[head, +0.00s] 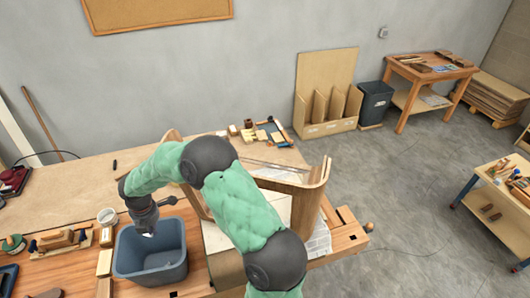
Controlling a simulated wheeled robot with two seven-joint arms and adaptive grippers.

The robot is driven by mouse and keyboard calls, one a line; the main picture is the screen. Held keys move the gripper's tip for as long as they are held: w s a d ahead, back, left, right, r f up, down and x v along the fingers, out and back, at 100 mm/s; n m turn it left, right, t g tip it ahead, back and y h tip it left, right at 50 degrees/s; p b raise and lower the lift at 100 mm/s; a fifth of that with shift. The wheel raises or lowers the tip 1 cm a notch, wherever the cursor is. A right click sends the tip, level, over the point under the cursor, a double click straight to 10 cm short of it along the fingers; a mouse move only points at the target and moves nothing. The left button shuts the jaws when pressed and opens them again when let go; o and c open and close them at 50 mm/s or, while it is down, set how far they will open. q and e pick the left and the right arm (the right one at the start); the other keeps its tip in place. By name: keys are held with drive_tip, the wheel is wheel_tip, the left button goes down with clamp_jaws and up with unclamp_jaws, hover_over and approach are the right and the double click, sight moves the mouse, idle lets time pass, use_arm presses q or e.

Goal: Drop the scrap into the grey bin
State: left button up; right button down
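The grey bin (178,268) stands upright on the wooden workbench at the lower left, its open top facing up. My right arm reaches over the bench from the lower right, and my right gripper (147,230) points down over the bin's back part. A small pale patch shows at the gripper's tip. I cannot tell whether it is the scrap or part of the fingers, or whether the fingers are open or shut. No scrap can be made out for sure. The bin's floor is partly hidden. My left gripper is out of view.
A bent wooden lamination (310,190) stands on the workbench, partly behind my arm. A white cup (107,216) and wooden planes (58,239) sit left of the bin. A dark bin (374,103) stands on the floor by the back wall.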

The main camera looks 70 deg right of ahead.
drive_tip(key=f+b, duration=0.1)
drive_tip(key=f, duration=0.1)
drive_tip(key=w+f+b, duration=0.1)
drive_tip(key=shift+f, duration=0.35)
drive_tip(key=shift+s+f+b, duration=0.15)
drive_tip(key=shift+f+b, duration=0.3)
drive_tip(key=shift+f, duration=0.25)
drive_tip(key=c, duration=1.4)
unclamp_jaws()
drive_tip(key=shift+o, duration=0.2)
wheel_tip(320, 180, up, 12)
drive_tip(key=s, duration=0.1)
drive_tip(key=shift+s, duration=0.2)
drive_tip(key=shift+f, duration=0.1)
